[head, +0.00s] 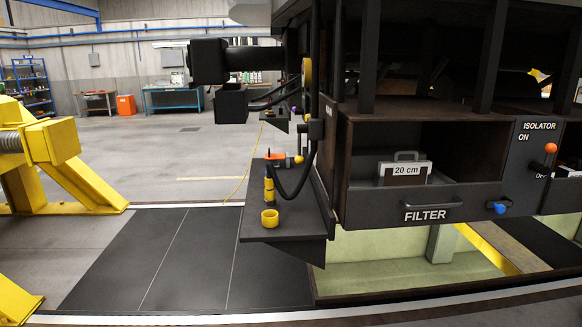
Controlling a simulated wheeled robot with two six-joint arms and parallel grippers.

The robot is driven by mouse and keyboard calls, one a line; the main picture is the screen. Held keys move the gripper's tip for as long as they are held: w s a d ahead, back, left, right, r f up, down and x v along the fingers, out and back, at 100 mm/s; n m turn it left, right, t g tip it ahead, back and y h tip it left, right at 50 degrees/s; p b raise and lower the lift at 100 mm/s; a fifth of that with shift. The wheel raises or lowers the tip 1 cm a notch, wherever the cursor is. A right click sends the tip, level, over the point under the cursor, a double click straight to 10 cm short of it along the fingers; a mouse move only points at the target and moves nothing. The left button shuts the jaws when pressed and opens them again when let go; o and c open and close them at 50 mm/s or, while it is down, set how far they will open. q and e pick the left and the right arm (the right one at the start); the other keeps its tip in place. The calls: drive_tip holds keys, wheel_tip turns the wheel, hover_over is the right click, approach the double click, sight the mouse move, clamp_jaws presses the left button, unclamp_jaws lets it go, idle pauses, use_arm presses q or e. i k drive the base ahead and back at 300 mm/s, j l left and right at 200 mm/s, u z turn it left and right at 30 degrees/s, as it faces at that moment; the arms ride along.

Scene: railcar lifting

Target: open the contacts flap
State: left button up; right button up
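No flap labelled contacts can be made out in the head view. A dark panel marked FILTER (425,216) with a bar handle (432,202) is on the railcar's side, below an open recess. A blue knob (500,208) sits at its right end. Another dark compartment is cut off by the right picture edge. Neither of my grippers is in view.
A case marked 20 cm (404,170) stands in the recess. A yellow lifting jack (55,150) stands left. The grey floor between is open.

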sight(215, 108)
drive_tip(key=i+j, duration=0.25)
drive_tip(key=i+j+z, duration=0.1)
drive_tip(key=i+j, duration=0.2)
drive_tip(key=j, duration=0.15)
drive_tip(key=i+j, duration=0.25)
drive_tip(key=j, duration=0.15)
drive_tip(key=i+j+z, duration=0.1)
drive_tip(key=i+j, duration=0.15)
drive_tip(key=i+j+z, duration=0.1)
drive_tip(key=i+j, duration=0.15)
drive_tip(key=j, duration=0.25)
drive_tip(key=i+j, duration=0.25)
drive_tip(key=j, duration=0.15)
drive_tip(key=i+j, duration=0.2)
drive_tip(key=j, duration=0.15)
drive_tip(key=i+j, duration=0.25)
drive_tip(key=j, duration=0.15)
drive_tip(key=i+j, duration=0.2)
drive_tip(key=j, duration=0.15)
drive_tip(key=i+j, duration=0.2)
drive_tip(key=j, duration=0.2)
drive_tip(key=i+j, duration=0.2)
drive_tip(key=j, duration=0.15)
drive_tip(key=i+j, duration=0.25)
drive_tip(key=j, duration=0.15)
drive_tip(key=i+j+z, duration=0.1)
drive_tip(key=z, duration=0.55)
drive_tip(key=i+j, duration=0.05)
